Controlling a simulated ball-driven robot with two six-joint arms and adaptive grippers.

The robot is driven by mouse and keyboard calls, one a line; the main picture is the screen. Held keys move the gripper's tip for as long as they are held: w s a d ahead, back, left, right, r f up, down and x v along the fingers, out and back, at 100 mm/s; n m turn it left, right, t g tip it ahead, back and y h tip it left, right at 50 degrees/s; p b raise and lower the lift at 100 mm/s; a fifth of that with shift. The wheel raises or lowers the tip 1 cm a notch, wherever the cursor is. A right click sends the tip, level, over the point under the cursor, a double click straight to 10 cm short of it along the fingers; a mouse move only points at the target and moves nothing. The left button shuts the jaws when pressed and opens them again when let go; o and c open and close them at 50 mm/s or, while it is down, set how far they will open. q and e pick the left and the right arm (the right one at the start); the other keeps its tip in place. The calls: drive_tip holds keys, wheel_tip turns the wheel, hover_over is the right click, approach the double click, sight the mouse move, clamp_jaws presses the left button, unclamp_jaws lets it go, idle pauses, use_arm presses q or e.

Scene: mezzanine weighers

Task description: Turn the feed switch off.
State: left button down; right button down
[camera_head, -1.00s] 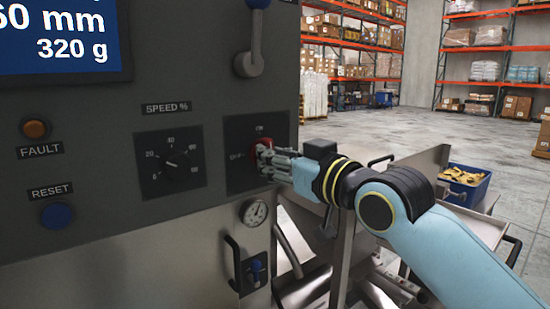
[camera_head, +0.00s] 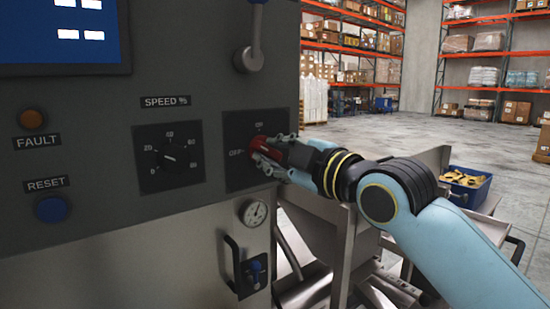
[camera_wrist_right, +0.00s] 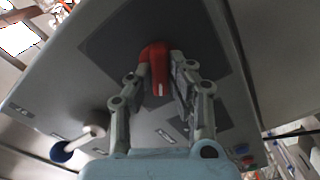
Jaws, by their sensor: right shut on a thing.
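The feed switch is a red rotary handle (camera_head: 260,144) on a dark square plate (camera_head: 238,129), with OFF at its left and ON above. The handle lies roughly level, towards OFF. My right gripper (camera_head: 264,157) is shut on it from the right. In the right wrist view, the handle (camera_wrist_right: 159,70), with a white mark, stands between the two fingers (camera_wrist_right: 162,82). The fingers hide part of the handle in the head view. My left gripper is in neither view.
The grey panel also carries a speed dial (camera_head: 169,157), an orange fault lamp (camera_head: 32,119), a blue reset button (camera_head: 51,210), a grey lever (camera_head: 250,55) and a display (camera_head: 60,35) with white dashes. Right of it are a metal chute and a blue bin (camera_head: 468,190).

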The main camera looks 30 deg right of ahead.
drive_tip(key=n+b, duration=0.1)
drive_tip(key=n, duration=0.5)
drive_tip(key=shift+n+b, duration=0.3)
idle(0.4)
drive_tip(key=c, duration=1.2)
unclamp_jaws()
drive_tip(key=shift+c, duration=0.2)
drive_tip(key=s+d, duration=0.1)
drive_tip(key=s, duration=0.6)
drive_tip(key=shift+s, duration=0.2)
